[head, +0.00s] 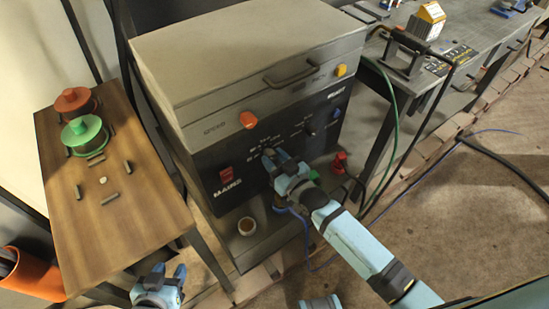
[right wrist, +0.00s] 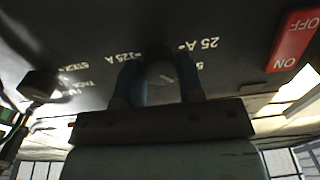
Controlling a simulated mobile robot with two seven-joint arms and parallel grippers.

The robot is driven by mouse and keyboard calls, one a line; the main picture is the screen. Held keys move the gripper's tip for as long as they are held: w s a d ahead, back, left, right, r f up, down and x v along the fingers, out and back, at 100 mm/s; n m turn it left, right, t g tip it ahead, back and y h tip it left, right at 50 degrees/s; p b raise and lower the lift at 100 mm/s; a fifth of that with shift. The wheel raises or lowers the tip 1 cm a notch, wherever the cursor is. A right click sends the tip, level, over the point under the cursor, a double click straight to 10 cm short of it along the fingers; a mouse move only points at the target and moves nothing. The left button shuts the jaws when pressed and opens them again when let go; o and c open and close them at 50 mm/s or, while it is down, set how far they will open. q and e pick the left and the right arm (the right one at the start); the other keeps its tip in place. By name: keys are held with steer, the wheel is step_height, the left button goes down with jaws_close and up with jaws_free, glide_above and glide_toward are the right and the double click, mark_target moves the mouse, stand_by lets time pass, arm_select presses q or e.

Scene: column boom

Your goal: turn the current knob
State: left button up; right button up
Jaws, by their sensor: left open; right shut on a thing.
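The welding machine's dark front panel (head: 245,160) faces me. My right gripper (head: 275,158) is at the panel, shut on the current knob. In the right wrist view the dark current knob (right wrist: 160,72) sits between the two blue fingers (right wrist: 160,88), with white "25 A" and "125 A" marks around it. The fingers hide its sides, and I cannot read its pointer. In the head view the gripper covers the knob. My left gripper (head: 161,284) is open and empty, low beside the wooden table.
A red mains switch (head: 227,175) is left of the held knob; another dark knob (head: 309,128) is to its right. A wooden table (head: 140,215) stands left, a metal bench (head: 462,75) right. Cables cross the floor.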

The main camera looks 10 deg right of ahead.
steer(key=o, duration=0.9)
steer(key=p+v, duration=0.1)
steer(key=v, duration=1.3)
